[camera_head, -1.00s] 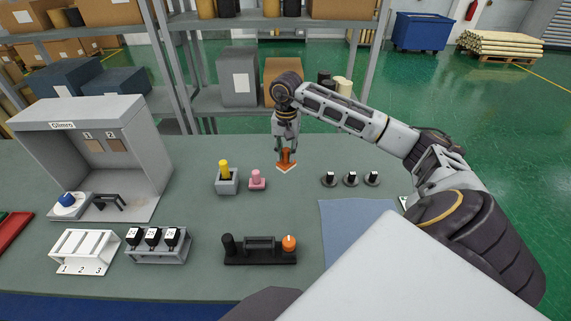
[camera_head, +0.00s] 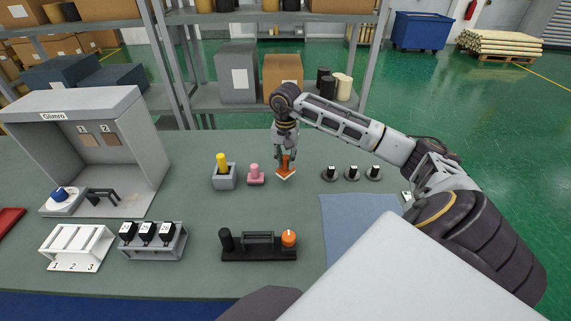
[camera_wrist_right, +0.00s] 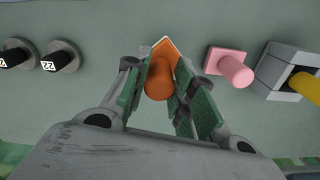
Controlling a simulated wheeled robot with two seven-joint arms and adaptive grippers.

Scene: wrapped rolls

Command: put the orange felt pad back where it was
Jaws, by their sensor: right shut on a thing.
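The orange felt pad (camera_head: 286,176) is a small orange square with an upright round handle and a pale lower edge. My right gripper (camera_head: 285,160) is shut on its handle, pointing down over the back middle of the table. In the right wrist view the orange handle (camera_wrist_right: 160,80) sits between the two fingers, and a corner of the pad shows beyond them. I cannot tell whether the pad touches the table. The pink pad (camera_head: 255,176) stands just left of it, apart from it. My left gripper is not in view.
Left of the pink pad is a grey holder (camera_head: 223,180) with a yellow peg. Several dark round pieces (camera_head: 352,173) stand to the right. In front are a black stand (camera_head: 258,252) with an orange-topped piece and a blue mat (camera_head: 355,225). Table between is clear.

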